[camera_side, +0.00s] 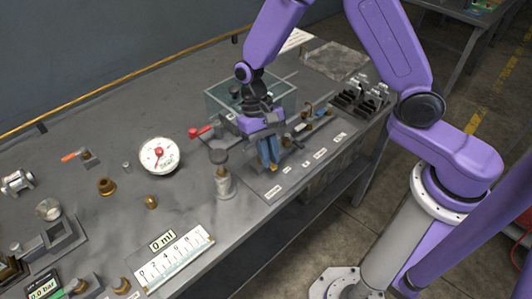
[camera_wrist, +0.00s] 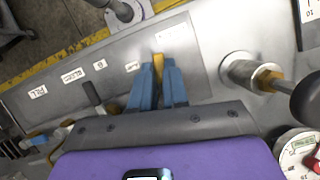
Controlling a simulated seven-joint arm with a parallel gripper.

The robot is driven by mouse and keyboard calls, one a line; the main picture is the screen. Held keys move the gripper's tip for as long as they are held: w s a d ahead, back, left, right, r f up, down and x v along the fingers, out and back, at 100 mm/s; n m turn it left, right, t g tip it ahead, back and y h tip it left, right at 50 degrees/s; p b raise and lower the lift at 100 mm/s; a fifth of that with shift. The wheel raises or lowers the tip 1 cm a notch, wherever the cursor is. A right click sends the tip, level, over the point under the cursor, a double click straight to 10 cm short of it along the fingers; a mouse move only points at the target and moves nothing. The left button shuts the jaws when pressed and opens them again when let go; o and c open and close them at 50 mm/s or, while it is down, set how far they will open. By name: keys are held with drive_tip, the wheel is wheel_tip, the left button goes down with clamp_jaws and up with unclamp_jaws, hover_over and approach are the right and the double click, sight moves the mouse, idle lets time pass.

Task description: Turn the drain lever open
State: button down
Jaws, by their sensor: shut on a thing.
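My gripper (camera_side: 268,163) is low over the labelled plate at the bench's front edge, pointing down. In the wrist view its two blue fingers (camera_wrist: 158,82) are shut on a narrow yellow lever-like piece (camera_wrist: 158,68), which shows upright between them. Its lower part and pivot are hidden by the fingers. I cannot tell from its label whether this is the drain lever. Another lever with a red handle (camera_side: 201,131) lies beside the glass tank (camera_side: 222,97), left of my gripper.
A grey post with a dark round knob (camera_side: 223,183) stands close left of my gripper; it also shows in the wrist view (camera_wrist: 240,70). A dial gauge (camera_side: 160,157) is farther left. Small fittings and dark clips (camera_side: 360,95) stand right. The bench's front strip holds several labels.

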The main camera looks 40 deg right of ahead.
drive_tip(key=shift+d+n+h, duration=0.3)
drive_tip(key=shift+n+h, duration=0.1)
drive_tip(key=shift+n, duration=0.7)
drive_tip(key=c, duration=1.1)
unclamp_jaws()
drive_tip(key=v, duration=1.7)
drive_tip(key=shift+r, duration=0.25)
drive_tip(key=s+d+n+t, duration=0.1)
drive_tip(key=s+d+n, duration=0.3)
drive_tip(key=s, duration=0.4)
drive_tip(key=s+d+f+n+t, duration=0.1)
drive_tip(key=s+d+n+t, duration=0.1)
drive_tip(key=s, duration=0.7)
drive_tip(key=s+d+f+n+t, duration=0.1)
drive_tip(key=s+d+n, duration=0.4)
drive_tip(key=s, duration=0.3)
drive_tip(key=shift+s+d+f+n+t, duration=0.2)
drive_tip(key=shift+d+n+t, duration=0.2)
drive_tip(key=shift+n, duration=0.4)
